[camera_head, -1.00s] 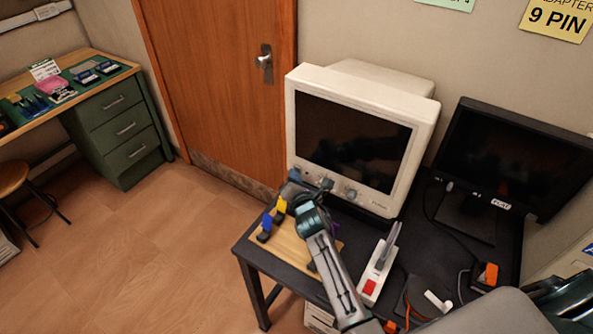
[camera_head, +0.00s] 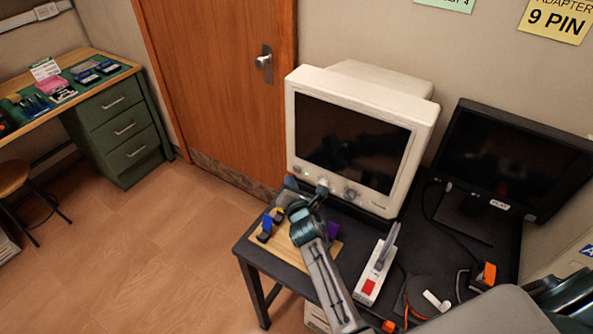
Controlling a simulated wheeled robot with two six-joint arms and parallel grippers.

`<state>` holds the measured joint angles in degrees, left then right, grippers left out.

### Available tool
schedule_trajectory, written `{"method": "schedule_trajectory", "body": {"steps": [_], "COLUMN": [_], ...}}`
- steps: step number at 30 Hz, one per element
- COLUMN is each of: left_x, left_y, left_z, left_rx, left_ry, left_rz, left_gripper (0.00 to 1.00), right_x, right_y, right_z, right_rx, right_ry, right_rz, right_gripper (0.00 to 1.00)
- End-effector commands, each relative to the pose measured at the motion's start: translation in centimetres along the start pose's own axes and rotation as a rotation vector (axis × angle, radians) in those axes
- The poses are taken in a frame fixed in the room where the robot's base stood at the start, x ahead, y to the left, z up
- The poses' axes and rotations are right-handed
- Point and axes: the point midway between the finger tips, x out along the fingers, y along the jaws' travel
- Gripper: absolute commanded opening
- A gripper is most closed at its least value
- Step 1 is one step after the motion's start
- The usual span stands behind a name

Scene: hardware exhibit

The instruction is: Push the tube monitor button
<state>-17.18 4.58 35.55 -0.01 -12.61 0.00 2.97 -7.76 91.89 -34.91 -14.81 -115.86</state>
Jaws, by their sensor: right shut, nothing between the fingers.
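The tube monitor (camera_head: 364,203) is a beige CRT with a dark screen, standing at the back left of the black table. Its lower front bezel has small round controls. My right gripper (camera_head: 322,187) is shut and empty, with its tip at the lower left part of this bezel. I cannot tell whether it touches the bezel or a button. The gripper and wrist partly hide the lower edge of the monitor. My left gripper is not in view.
A black flat monitor (camera_head: 515,155) stands right of the tube monitor. A wooden board (camera_head: 285,262) with small blue and yellow parts lies below my wrist. A white device with a red button (camera_head: 368,288) stands right of my forearm.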

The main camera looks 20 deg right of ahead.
Motion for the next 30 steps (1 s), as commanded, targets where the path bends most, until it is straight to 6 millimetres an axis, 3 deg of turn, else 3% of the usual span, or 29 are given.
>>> {"method": "schedule_trajectory", "body": {"steps": [13, 30], "left_x": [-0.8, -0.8], "left_y": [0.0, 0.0], "left_z": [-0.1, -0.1], "left_rx": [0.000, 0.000], "left_ry": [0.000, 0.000], "left_rz": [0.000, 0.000], "left_gripper": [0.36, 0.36], "right_x": [-3.0, -3.3], "right_y": [2.2, 2.4], "right_z": [-2.2, -2.3], "right_rx": [0.001, 0.001], "right_ry": [0.001, -0.001], "right_rz": [0.000, 0.001], "right_gripper": [0.00, 0.00]}}
